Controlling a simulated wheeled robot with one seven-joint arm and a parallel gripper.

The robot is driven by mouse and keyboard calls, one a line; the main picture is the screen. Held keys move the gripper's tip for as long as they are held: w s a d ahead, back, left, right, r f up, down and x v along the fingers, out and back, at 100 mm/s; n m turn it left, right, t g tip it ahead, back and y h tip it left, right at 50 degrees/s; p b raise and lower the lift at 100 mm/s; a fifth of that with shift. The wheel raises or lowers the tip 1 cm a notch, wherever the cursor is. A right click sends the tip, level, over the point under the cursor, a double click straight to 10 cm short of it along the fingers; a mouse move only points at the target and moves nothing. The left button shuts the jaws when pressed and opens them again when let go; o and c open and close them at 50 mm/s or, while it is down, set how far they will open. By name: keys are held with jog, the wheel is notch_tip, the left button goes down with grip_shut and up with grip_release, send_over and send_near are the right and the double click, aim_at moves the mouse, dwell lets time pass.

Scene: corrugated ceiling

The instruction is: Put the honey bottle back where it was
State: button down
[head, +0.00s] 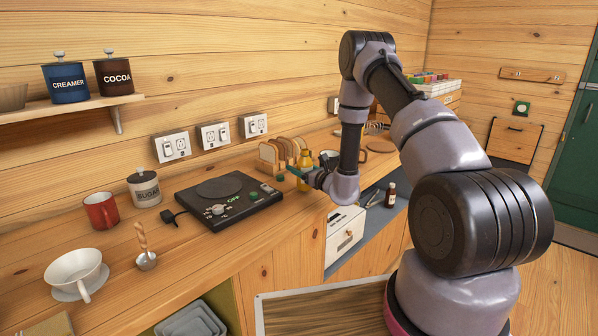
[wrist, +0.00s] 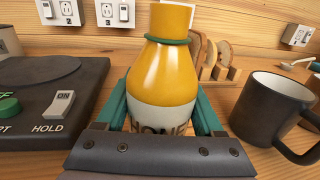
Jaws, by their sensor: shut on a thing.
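The honey bottle (wrist: 165,75) is yellow with a white lower band and partly hidden lettering, and it stands upright between the teal fingers of my gripper (wrist: 162,112) in the wrist view. The gripper is shut on it. In the head view the yellow bottle (head: 304,170) is at the counter, right of the black hot plate, with my gripper (head: 292,172) around it. The bottle's base is hidden, so I cannot tell whether it touches the counter.
A black hot plate (head: 228,200) is left of the bottle. A toast rack with bread (head: 270,155) stands behind it. A dark mug (wrist: 270,115) is close on the right. A sugar jar (head: 144,188), red mug (head: 101,210) and white cup (head: 76,270) are farther left on the counter.

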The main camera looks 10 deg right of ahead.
jog(key=shift+f, duration=0.45)
jog(key=shift+f, duration=0.15)
grip_release()
